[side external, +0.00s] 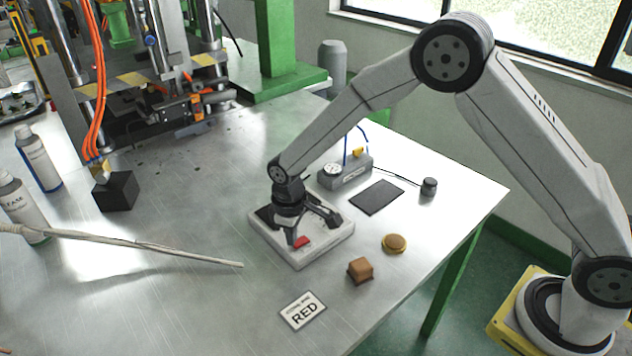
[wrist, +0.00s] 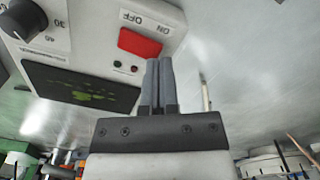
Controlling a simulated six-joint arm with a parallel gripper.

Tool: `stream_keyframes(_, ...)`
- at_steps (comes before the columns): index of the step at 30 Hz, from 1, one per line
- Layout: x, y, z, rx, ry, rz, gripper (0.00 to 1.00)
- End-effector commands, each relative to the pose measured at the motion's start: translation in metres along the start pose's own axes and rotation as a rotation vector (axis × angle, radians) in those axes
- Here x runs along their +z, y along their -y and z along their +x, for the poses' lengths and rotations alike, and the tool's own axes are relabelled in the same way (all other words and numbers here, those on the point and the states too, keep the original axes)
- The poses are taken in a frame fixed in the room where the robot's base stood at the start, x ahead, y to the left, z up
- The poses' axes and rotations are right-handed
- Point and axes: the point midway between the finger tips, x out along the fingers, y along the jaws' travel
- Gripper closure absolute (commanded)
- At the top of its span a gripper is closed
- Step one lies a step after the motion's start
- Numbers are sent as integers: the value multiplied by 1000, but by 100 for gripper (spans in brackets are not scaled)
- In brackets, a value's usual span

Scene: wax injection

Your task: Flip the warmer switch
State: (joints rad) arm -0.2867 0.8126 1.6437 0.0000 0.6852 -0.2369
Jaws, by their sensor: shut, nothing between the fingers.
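The warmer (side external: 325,249) is a flat white box on the metal table. Its red rocker switch (side external: 302,241) sits near its front edge. In the wrist view the red switch (wrist: 140,43) shows beside the ON and OFF lettering, with a black knob and a dark plate on the same box. My gripper (side external: 291,240) is shut and empty, pointing down over the box close to the switch. In the wrist view its fingertips (wrist: 159,62) lie together just beside the switch; I cannot tell whether they touch it.
A gauge box (side external: 345,172) and dark pad (side external: 377,197) stand behind. A pale hose (side external: 150,247) lies left.

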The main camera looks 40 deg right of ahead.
Motion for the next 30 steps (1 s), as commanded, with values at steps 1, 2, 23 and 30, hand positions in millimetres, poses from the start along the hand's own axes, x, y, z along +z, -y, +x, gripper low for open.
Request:
stream_keyframes(1,0,0,1,0,0,0,100)
stream_keyframes(2,0,0,1,0,0,0,100)
stream_keyframes(23,0,0,8,0,0,0,100)
stream_keyframes(30,0,0,11,0,0,0,100)
